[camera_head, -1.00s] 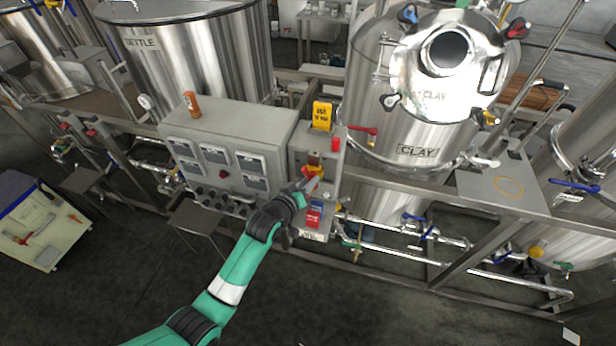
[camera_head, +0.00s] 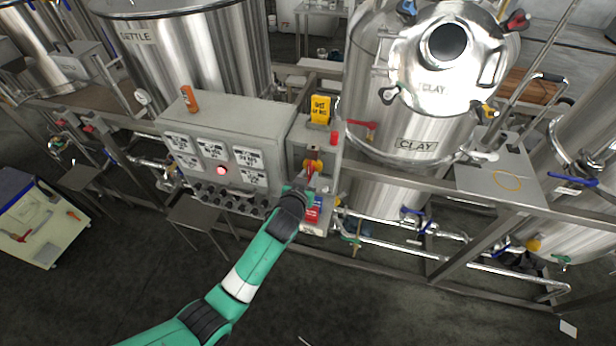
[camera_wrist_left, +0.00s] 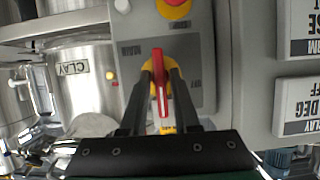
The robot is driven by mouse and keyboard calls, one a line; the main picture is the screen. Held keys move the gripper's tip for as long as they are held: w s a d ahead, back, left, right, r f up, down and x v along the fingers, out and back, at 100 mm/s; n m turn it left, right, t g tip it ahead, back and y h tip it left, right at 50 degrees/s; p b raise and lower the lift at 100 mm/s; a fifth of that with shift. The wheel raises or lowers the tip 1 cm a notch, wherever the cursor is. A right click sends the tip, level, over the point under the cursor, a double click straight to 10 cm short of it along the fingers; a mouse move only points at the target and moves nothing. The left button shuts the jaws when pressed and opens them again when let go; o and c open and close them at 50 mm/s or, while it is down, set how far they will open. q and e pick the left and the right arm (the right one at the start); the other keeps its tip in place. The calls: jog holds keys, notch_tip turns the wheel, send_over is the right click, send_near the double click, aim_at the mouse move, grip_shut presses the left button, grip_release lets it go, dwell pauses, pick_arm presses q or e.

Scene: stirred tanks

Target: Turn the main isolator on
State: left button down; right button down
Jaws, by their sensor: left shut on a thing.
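The main isolator is a red handle on a yellow disc, on the grey switch box beside the control panel. It shows in the head view (camera_head: 312,166) and close up in the left wrist view (camera_wrist_left: 159,75). My left gripper (camera_head: 306,182) is at the isolator; in the left wrist view its two dark fingers (camera_wrist_left: 160,82) lie on either side of the red handle, shut on it. The handle runs nearly upright in the wrist picture. Part of the yellow disc is hidden by the fingers. My right gripper is not in view.
A red button on yellow (camera_wrist_left: 173,8) sits close to the isolator. A yellow sign (camera_head: 320,109) stands on the box. The CLAY tank (camera_head: 416,128) and pipes are to the right.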

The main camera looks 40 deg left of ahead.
pick_arm(q)
jog(key=c, duration=0.9)
grip_release()
jog(key=shift+o, duration=0.2)
jog(key=p+v, duration=0.3)
jog(key=v, duration=0.8)
jog(key=shift+s+d+r+p, duration=0.2)
jog(key=shift+s+p, duration=0.05)
jog(key=shift+p, duration=0.15)
